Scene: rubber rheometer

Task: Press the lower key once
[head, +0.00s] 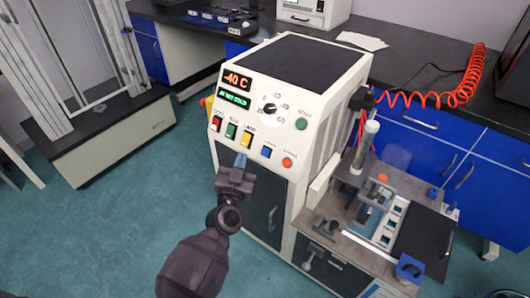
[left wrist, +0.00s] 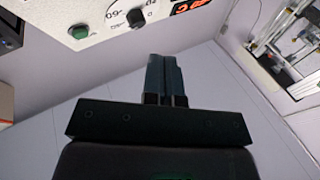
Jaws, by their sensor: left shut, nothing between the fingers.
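The white machine's front panel (head: 262,110) carries a row of small keys: a red one (head: 216,124), a green one (head: 231,131), a yellow one (head: 246,137), a blue one (head: 266,152) and a round orange one (head: 287,162). The labels are too small for me to tell which is the lower key. My left gripper (head: 241,160) is just in front of the panel, below the green and yellow keys, fingers pointing up at it. I cannot tell whether it touches. In the left wrist view its fingers (left wrist: 165,72) are together and empty. My right gripper does not show.
Above the keys are a dial (head: 269,108), a red display (head: 236,81) and a green button (head: 301,123); the button also shows in the left wrist view (left wrist: 79,31). A bench fixture (head: 375,200) stands at the right.

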